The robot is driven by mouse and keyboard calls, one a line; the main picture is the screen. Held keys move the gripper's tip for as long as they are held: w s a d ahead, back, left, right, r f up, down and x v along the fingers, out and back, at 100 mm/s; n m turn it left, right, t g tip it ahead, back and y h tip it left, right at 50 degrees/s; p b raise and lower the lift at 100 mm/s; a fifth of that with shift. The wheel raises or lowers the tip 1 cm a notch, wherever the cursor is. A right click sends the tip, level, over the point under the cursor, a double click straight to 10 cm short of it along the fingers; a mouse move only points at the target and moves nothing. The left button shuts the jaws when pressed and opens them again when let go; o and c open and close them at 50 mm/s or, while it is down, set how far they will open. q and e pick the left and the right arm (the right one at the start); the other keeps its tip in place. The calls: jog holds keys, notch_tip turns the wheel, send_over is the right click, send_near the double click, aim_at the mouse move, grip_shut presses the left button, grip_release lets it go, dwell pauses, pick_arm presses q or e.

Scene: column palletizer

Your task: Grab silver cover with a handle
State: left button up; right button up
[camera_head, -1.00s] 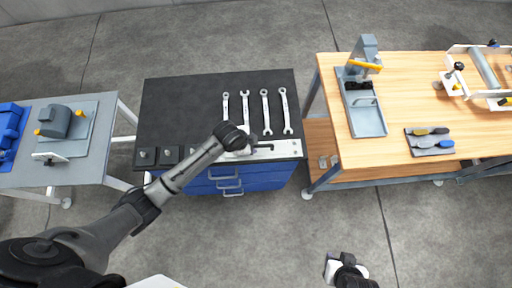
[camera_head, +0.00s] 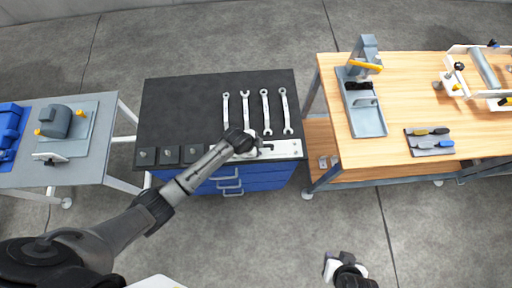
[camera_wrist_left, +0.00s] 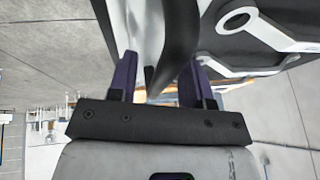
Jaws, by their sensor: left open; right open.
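The silver cover (camera_head: 288,148) is a long flat plate along the front edge of a black-topped cabinet, with a dark handle on it. My left gripper (camera_head: 256,146) is over the cover's left part, at the handle, and my wrist hides part of both. In the left wrist view, its two dark purple fingers (camera_wrist_left: 160,68) stand apart. A dark curved piece (camera_wrist_left: 178,45), apparently the handle, shows between them; I cannot tell whether it touches a finger. My right gripper (camera_head: 341,268) is over the floor at the bottom, away from the cover, open and empty.
Several wrenches (camera_head: 265,110) lie on the black cabinet top (camera_head: 185,108) behind the cover. Small dark blocks (camera_head: 168,155) sit at its front left. A wooden workbench (camera_head: 410,90) stands to the right and a grey table (camera_head: 88,165) to the left. Open floor lies in front.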

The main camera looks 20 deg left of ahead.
pick_arm(q)
jog(key=shift+f, duration=0.25)
dwell(0.5)
jog(key=shift+c, duration=0.2)
grip_shut()
dwell(0.4)
